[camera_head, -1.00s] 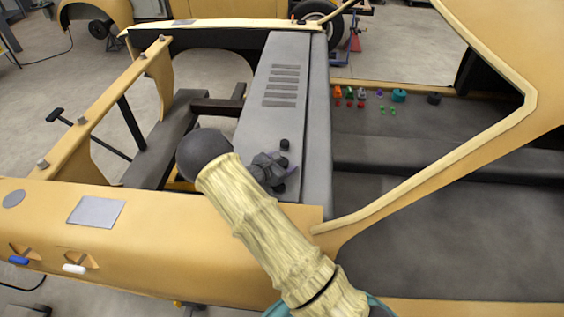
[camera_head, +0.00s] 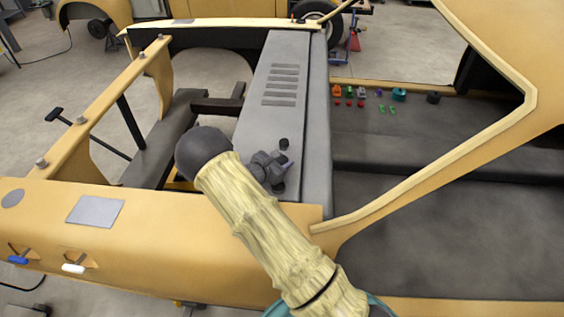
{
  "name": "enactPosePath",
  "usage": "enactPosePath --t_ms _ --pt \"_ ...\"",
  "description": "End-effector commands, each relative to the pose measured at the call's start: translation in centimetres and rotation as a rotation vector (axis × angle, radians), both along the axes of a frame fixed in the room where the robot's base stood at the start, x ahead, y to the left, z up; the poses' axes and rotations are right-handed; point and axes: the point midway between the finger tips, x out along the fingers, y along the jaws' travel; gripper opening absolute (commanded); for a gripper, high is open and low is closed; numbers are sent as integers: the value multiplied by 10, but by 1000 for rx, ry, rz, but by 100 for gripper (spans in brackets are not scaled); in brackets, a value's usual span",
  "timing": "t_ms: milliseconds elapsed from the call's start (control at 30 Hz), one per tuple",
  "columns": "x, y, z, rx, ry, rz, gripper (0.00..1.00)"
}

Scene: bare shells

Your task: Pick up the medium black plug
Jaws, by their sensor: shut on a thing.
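A row of black plugs stands on the grey panel to the right of my gripper (camera_head: 281,163). One black plug (camera_head: 284,143) stands clear, just above my gripper in the picture. Another small black plug (camera_head: 278,187) shows just below the gripper. My gripper is shut on the medium black plug, between those two. The fingers and the gripper body mostly hide that plug, so I cannot tell whether it is still seated in the panel.
The grey panel (camera_head: 262,118) has several slots farther back. Several small coloured parts (camera_head: 361,93) and a dark cylinder (camera_head: 433,98) sit on the dark ledge at right. A yellow body frame (camera_head: 455,145) slants across the right side.

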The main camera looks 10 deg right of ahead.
Motion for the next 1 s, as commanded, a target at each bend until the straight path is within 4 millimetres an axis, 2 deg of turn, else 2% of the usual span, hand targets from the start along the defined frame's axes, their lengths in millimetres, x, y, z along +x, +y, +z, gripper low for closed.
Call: enactPosePath --t_ms 167,633,800,1000 --pt "1 1 16 2 -5 1 13" --pt "0 1 87 3 -4 0 13" --pt "0 0 96 0 0 1 13" --pt "0 0 97 0 0 0 13"
